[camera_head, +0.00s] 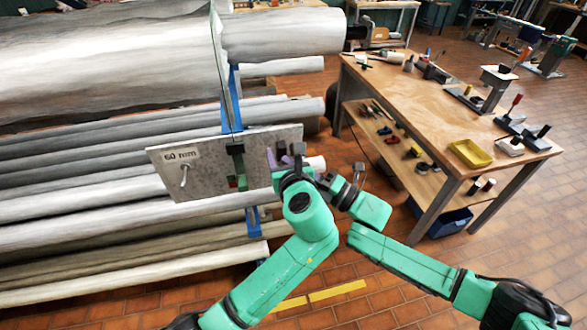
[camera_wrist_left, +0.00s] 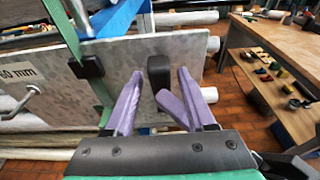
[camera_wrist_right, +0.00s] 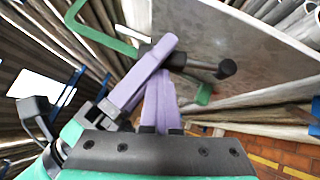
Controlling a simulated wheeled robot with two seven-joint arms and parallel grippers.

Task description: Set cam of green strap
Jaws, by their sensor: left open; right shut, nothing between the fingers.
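A grey speckled plate (camera_head: 212,186) labelled "60 mm" stands in front of the pipes. The green strap (camera_head: 217,50) runs down to a dark buckle (camera_head: 236,149) on the plate; strap (camera_wrist_left: 64,28) and buckle (camera_wrist_left: 87,64) also show in the left wrist view. My left gripper (camera_wrist_left: 155,90) is open at the plate's right part, with a black block (camera_wrist_left: 159,72) seen between its purple fingers. My right gripper (camera_wrist_right: 163,55) is shut and empty beside a black lever with a round knob (camera_wrist_right: 227,68). Green pieces (camera_wrist_right: 204,94) show behind it. Whether fingers touch the lever is unclear.
Large grey pipes (camera_head: 90,55) fill the left, with a blue upright (camera_head: 234,100) behind the plate. A metal hook (camera_head: 184,174) sticks out from the plate. A workbench (camera_head: 430,105) with tools and a yellow tray (camera_head: 470,153) stands right. Floor between is open.

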